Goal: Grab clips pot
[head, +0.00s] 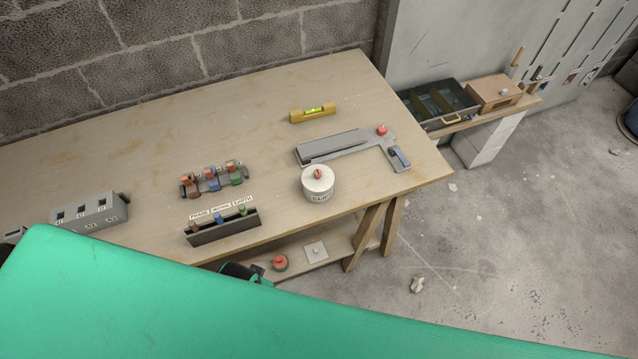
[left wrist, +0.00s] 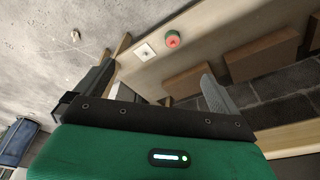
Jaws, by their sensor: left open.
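The clips pot (head: 317,188) is a white round pot with a lid, a reddish-brown knob on top and dark lettering on its side. In the head view my green arm covers the lower part, and only a dark bit of the gripper shows by the bench's front edge. My right gripper is not in view.
A labelled rack (head: 223,229) and coloured clamps (head: 212,179) stand left of the pot. A grey metal fixture (head: 333,146) lies close behind it, with a yellow level (head: 312,113) beyond. A red round item (left wrist: 173,39) and white plate (left wrist: 146,51) sit on the lower shelf.

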